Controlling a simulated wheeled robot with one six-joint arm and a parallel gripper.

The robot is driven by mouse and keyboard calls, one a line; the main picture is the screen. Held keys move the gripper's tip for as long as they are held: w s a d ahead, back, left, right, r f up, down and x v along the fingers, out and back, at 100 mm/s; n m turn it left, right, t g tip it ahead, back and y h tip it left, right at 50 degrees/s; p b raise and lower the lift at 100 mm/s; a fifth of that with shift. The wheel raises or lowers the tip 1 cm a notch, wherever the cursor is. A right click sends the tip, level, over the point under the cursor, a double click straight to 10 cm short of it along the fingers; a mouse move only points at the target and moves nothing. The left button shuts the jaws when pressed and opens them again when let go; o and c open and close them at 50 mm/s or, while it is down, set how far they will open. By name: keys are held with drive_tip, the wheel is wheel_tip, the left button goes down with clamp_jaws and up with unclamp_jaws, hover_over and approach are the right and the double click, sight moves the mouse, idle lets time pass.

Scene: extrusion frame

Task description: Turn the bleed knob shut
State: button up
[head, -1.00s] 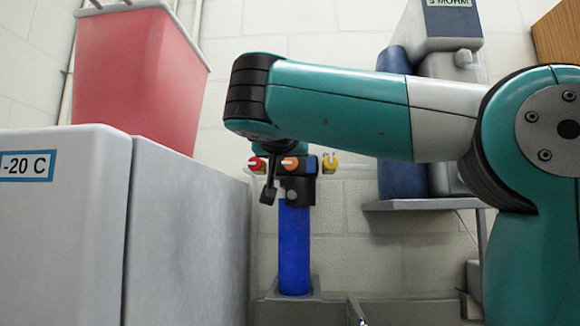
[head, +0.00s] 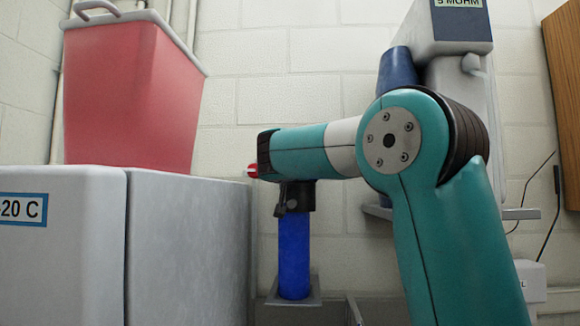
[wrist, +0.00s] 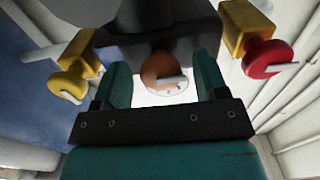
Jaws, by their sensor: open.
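In the wrist view, an orange round knob (wrist: 160,68) with a pale pointer bar sits on a dark block (wrist: 170,25). My gripper (wrist: 163,75) is open, with one teal finger on each side of the orange knob; I cannot tell whether either touches it. The pointer bar lies nearly level in this view. A yellow knob (wrist: 72,80) is at left and a red knob (wrist: 268,58) at right, both outside the fingers. No readable label shows which one is the bleed knob. In the head view my arm hides the orange and yellow knobs and my gripper; the red knob (head: 252,170) peeks out at left.
A blue cylinder (head: 294,255) hangs below the dark block. A grey freezer (head: 185,240) stands at left with a red bin (head: 130,95) on top. A grey unit (head: 455,50) stands on a shelf (head: 520,213) at right. The wall is behind.

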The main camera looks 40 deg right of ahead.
drive_tip(key=shift+c, duration=0.2)
drive_tip(key=c, duration=0.8)
drive_tip(key=shift+c, duration=0.2)
drive_tip(key=shift+f+m+b, duration=0.15)
drive_tip(key=shift+m+b, duration=0.15)
drive_tip(key=shift+b, duration=0.3)
drive_tip(key=m+b, duration=0.2)
drive_tip(key=b, duration=0.1)
drive_tip(key=shift+f+m+b, duration=0.15)
drive_tip(key=shift+m+b, duration=0.15)
drive_tip(key=shift+b, duration=0.05)
drive_tip(key=m+b, duration=0.4)
drive_tip(key=shift+m, duration=0.3)
drive_tip(key=m+b, duration=0.1)
drive_tip(key=m, duration=0.1)
drive_tip(key=m+b, duration=0.2)
drive_tip(key=m, duration=0.1)
drive_tip(key=shift+w+r, duration=0.1)
drive_tip(key=shift+r, duration=0.1)
drive_tip(key=shift+r+m+b, duration=0.1)
drive_tip(key=shift+m+b, duration=0.9)
drive_tip(key=shift+m, duration=1.6)
